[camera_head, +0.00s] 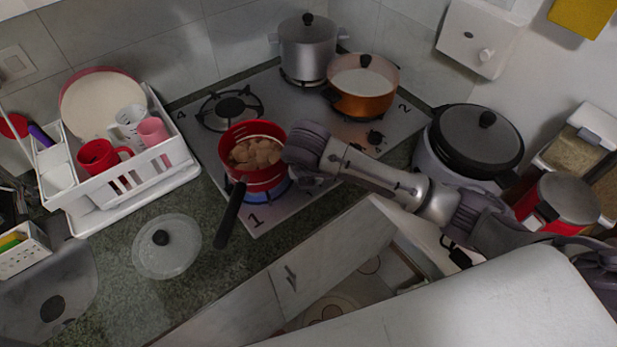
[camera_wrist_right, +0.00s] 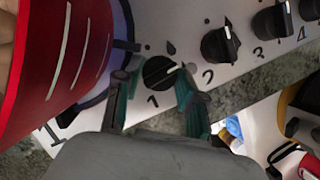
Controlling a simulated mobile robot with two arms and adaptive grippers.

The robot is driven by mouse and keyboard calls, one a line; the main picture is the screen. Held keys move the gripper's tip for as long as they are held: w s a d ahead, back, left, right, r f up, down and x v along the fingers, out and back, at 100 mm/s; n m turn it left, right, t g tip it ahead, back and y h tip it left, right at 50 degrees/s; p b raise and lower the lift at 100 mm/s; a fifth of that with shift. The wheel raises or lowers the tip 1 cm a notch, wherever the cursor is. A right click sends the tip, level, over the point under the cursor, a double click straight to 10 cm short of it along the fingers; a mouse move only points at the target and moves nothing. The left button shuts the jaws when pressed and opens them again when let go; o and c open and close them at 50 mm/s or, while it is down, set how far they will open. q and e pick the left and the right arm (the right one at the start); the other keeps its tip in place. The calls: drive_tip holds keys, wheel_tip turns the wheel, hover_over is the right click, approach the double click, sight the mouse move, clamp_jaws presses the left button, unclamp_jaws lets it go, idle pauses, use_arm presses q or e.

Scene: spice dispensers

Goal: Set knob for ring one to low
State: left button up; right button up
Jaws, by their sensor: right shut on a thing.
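The stove (camera_head: 300,110) has ring one at its front left, with a blue glow under the red pan (camera_head: 262,177). The black knob for ring one (camera_wrist_right: 158,72) is above the printed 1 in the right wrist view, its white mark turned to the right. The two green-tipped fingers of my right gripper (camera_wrist_right: 157,86) are shut on it, one on each side. In the head view my right arm (camera_head: 375,175) reaches in from the right and hides the knobs. My left gripper is not in view.
The red pan (camera_wrist_right: 55,60) is close on the left in the wrist view. Other knobs (camera_wrist_right: 220,45) line up to the right. A copper pot (camera_head: 362,100) and a steel pot (camera_head: 305,60) stand behind. A glass lid (camera_head: 166,258) lies on the counter.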

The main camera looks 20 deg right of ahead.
drive_tip(key=shift+m, duration=0.4)
drive_tip(key=o, duration=1.1)
drive_tip(key=shift+o, duration=0.2)
